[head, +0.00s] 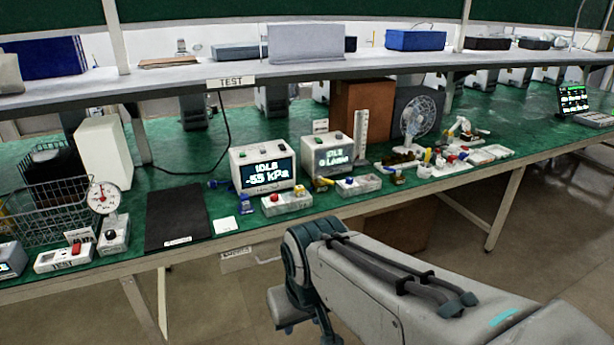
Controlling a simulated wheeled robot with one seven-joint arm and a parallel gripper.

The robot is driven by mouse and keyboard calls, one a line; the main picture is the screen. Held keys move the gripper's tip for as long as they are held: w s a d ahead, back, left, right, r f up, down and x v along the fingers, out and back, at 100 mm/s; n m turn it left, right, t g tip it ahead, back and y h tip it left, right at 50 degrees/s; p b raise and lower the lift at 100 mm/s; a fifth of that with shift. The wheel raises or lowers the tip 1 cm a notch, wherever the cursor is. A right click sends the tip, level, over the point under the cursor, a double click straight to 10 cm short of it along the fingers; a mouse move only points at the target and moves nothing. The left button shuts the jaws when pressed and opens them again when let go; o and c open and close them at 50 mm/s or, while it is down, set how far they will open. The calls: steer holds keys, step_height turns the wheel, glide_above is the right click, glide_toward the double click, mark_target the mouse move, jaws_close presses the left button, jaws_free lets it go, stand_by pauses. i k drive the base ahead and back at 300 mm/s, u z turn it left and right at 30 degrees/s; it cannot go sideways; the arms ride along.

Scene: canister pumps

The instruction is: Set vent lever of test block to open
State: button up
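A low grey block (287,203) with a red part and a yellow part on top sits at the bench's front edge, before a white pump unit (262,170) whose screen reads "IDLE -55 kPa". A similar grey block (358,185) with small coloured parts sits to its right, before a second unit (328,155) with a dimmer "IDLE" screen. A white box (64,258) with a red part is marked "TEST" at the left. I cannot tell which one is the test block, nor any vent lever's position. My arm reaches in from the lower right; my gripper is not in view.
A black mat (177,220), a dial gauge (103,198) and a wire basket (45,212) stand left on the green bench. A fan (419,115) and small parts lie right. A shelf (300,72) with a TEST sign overhangs the bench's back.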

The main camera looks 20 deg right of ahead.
mark_target(320, 178)
steer(key=u, duration=0.05)
steer(key=k, duration=0.45)
steer(key=z, duration=0.95)
steer(key=i, duration=0.95)
steer(key=z, duration=0.55)
steer(key=i, duration=1.05)
steer(key=u, duration=0.9)
steer(key=i, duration=0.65)
steer(key=u, duration=0.55)
